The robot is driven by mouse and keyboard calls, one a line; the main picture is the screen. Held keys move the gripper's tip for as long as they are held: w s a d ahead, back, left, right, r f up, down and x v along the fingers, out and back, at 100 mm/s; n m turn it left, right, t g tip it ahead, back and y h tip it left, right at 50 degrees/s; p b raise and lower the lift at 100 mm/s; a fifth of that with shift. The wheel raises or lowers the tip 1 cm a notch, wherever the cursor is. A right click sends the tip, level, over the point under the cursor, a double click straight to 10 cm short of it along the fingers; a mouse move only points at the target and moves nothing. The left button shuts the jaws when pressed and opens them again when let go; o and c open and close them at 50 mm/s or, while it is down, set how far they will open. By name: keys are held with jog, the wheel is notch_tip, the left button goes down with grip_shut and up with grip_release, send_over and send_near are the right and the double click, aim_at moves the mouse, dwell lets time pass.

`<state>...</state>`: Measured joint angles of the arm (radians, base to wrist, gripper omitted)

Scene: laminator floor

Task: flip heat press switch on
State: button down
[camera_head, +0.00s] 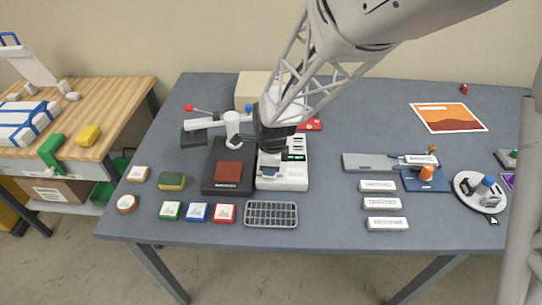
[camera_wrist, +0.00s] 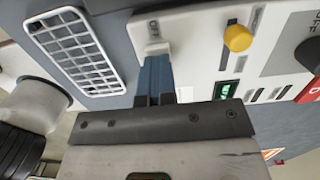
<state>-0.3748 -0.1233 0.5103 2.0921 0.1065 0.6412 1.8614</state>
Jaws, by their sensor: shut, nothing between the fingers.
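The heat press has a black base (camera_head: 226,186) with a dark red pad (camera_head: 228,171), and a white control box (camera_head: 268,183) beside it with a green display. In the wrist view the control box (camera_wrist: 197,45) shows a yellow button (camera_wrist: 238,38), a green display (camera_wrist: 225,90) and a pale switch (camera_wrist: 154,46) below a small label that seems to read OFF. My gripper (camera_wrist: 155,60) is shut and empty, its blue fingertips at the switch's edge. I cannot tell whether they touch. In the head view my wrist (camera_head: 272,138) hangs over the box and the fingertips are hidden.
A grey grid rack (camera_head: 271,214) lies just in front of the box. A black knob (camera_wrist: 295,45) marked OFF sits on a neighbouring unit with a red part. Small colored blocks (camera_head: 197,212) lie front left. White labelled bars (camera_head: 381,203) lie right, with clear table between.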

aim_at(276, 177)
notch_tip(276, 177, up, 14)
jog(key=d, duration=0.1)
dwell(0.5)
jog(key=shift+w, duration=0.1)
jog(key=shift+d, duration=0.1)
jog(key=s+d+r+n+t, duration=0.1)
jog(key=s+d+r+n, duration=0.1)
jog(key=s+d+n, duration=0.4)
jog(key=s+d+r+n, duration=0.3)
jog(key=s+d+n, duration=0.3)
jog(key=s+d, duration=0.1)
jog(key=s+d+r+n+t+h, duration=0.1)
jog(key=s+d+r+n, duration=0.2)
jog(key=s+d+n, duration=0.2)
jog(key=shift+s+d+r+n+t, duration=0.2)
jog(key=shift+s+d+n+t, duration=0.15)
jog(key=shift+s+d, duration=1.35)
jog(key=shift+s+a, duration=0.4)
dwell(0.9)
